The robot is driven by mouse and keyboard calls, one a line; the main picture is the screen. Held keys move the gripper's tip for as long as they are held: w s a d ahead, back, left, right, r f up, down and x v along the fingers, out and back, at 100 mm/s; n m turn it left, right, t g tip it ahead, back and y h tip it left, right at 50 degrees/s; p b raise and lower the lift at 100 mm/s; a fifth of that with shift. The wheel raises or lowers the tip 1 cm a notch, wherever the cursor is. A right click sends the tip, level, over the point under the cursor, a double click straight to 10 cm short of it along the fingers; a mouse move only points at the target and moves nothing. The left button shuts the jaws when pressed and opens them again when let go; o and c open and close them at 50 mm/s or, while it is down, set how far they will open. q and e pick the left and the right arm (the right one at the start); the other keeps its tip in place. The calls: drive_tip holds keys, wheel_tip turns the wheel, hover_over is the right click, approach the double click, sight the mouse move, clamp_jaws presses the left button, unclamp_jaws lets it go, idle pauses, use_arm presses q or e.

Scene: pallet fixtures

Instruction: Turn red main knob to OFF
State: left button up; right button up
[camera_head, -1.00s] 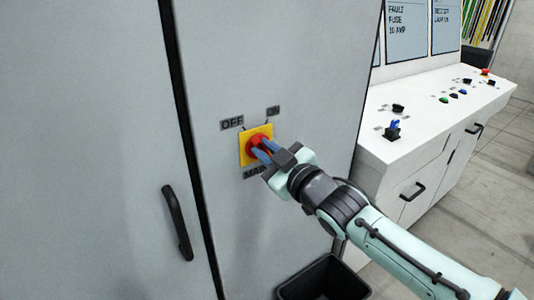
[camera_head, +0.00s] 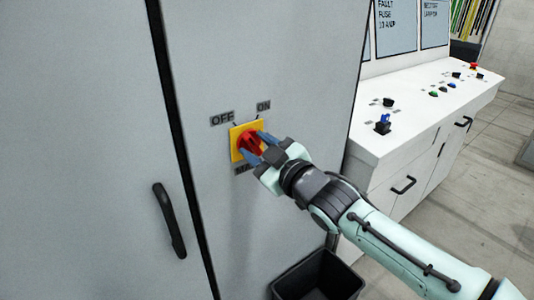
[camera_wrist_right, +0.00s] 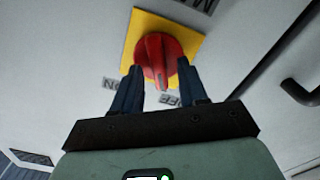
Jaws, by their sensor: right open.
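The red main knob (camera_head: 246,142) sits on a yellow square plate (camera_head: 235,150) on the grey cabinet door, below the OFF label (camera_head: 222,118) and ON label (camera_head: 263,105). In the right wrist view the knob (camera_wrist_right: 158,58) has a raised grip ridge. That view is upside down, and the ridge's lower end lies between the labels, nearer OFF. My right gripper (camera_head: 259,147) is open in front of the knob. Its blue fingers, also in the wrist view (camera_wrist_right: 160,80), are on either side of the ridge's end. Contact cannot be told. My left gripper is not in view.
A black door handle (camera_head: 169,220) is at the left. A dark open bin (camera_head: 318,277) stands below my right arm. A white console (camera_head: 400,150) with switches and buttons is to the right, with open floor beyond it.

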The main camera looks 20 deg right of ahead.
use_arm(q)
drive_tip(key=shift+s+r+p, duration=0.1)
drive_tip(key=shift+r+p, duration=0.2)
drive_tip(key=shift+p, duration=0.05)
use_arm(e)
drive_tip(key=v, duration=1.3)
drive_tip(key=w+a+f+m+g+h+p, duration=0.1)
drive_tip(key=w+a+f+g, duration=0.15)
drive_tip(key=f, duration=0.75)
drive_tip(key=w+a+f+m+g+p, duration=0.1)
drive_tip(key=w+a+f+m+g, duration=0.2)
drive_tip(key=f, duration=0.7)
wheel_tip(320, 180, down, 19)
drive_tip(key=s+d+m+g+h+p, duration=0.1)
drive_tip(key=s+m+g+p, duration=0.1)
drive_tip(key=g, duration=0.2)
drive_tip(key=s+f+m+g+p, duration=0.1)
drive_tip(key=s+f+m+g, duration=0.3)
drive_tip(key=s+f, duration=0.9)
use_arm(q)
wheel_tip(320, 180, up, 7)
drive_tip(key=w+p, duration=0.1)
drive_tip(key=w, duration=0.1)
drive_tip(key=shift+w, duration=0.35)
use_arm(e)
drive_tip(key=s+f+m+g, duration=0.4)
drive_tip(key=s+f, duration=0.6)
drive_tip(key=s, duration=0.4)
drive_tip(key=shift+a+h, duration=0.3)
drive_tip(key=shift+a, duration=0.1)
